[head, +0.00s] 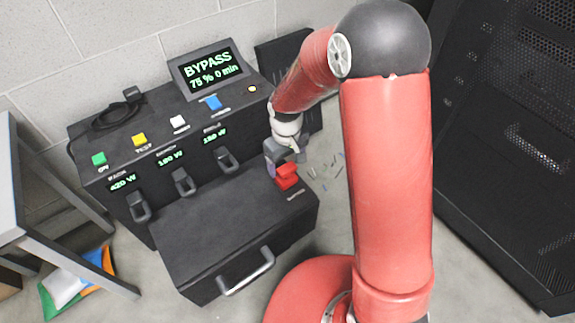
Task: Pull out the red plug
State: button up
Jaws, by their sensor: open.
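The red plug (287,176) sits at the right back corner of the top of the low black box (225,228). A small label is printed beside it. My gripper (283,157) is just behind and above the red plug, open, at the end of my red arm. The fingertips are small here, and I cannot tell whether they touch the plug. The plug's back side is partly hidden by the gripper.
A black control unit (103,150) stands behind, with coloured buttons, black handles and a screen (207,70) reading "BYPASS 75 % 0 min". The low box has a silver handle (247,273). A black mesh cabinet (510,140) stands at right, a table (50,232) at left.

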jog(key=shift+f, duration=0.85)
jog(key=c, duration=1.4)
notch_tip(320, 180, up, 4)
jog(key=shift+f+p, duration=0.15)
jog(key=shift+p, duration=0.95)
jog(key=shift+f, duration=0.1)
jog(key=o, duration=1.4)
